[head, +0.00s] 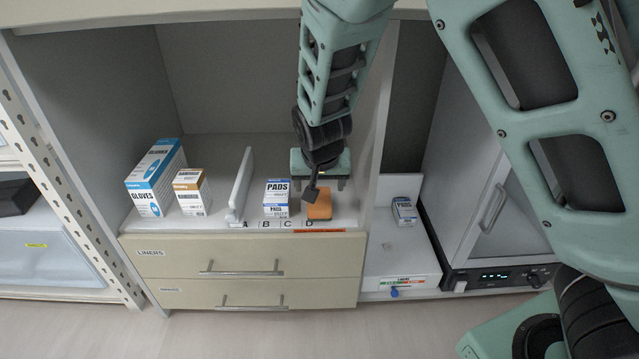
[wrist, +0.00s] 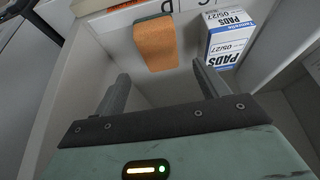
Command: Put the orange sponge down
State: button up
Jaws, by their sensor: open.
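The orange sponge (head: 320,204) sits on the shelf floor near its front edge, above the letter D. In the wrist view the orange sponge (wrist: 155,44) lies beyond the fingertips, clear of both. My gripper (head: 322,183) is in the shelf just behind the sponge. Its two fingers are apart with nothing between them, as the wrist view of my gripper (wrist: 160,78) shows. Part of my arm hangs in front of the gripper in the head view.
A PADS box (head: 276,198) stands close left of the sponge. Further left are a white divider (head: 240,187), a brown-and-white box (head: 191,192) and a blue-and-white gloves box (head: 155,178). A side wall (head: 376,130) bounds the shelf on the right. Drawers (head: 245,257) lie below.

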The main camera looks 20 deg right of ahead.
jog(key=s+a+r+n+g, duration=0.1)
jog(key=s+r+n, duration=0.2)
jog(key=s, duration=0.7)
jog(key=s+a+r+n+g+y+p, duration=0.1)
jog(key=s+r+n, duration=0.3)
jog(key=s, duration=0.6)
jog(key=s+a+r+n+g+y, duration=0.1)
jog(key=s+a+r+n+g, duration=0.1)
jog(key=s, duration=0.8)
notch_tip(320, 180, up, 3)
jog(key=shift+s+a+f+n+g+p, duration=0.15)
jog(key=shift+a+n+g+p, duration=0.4)
jog(key=shift+n, duration=0.55)
jog(key=shift+a, duration=0.1)
notch_tip(320, 180, up, 41)
jog(key=p, duration=4)
jog(key=shift+f, duration=0.2)
jog(key=shift+o, duration=0.6)
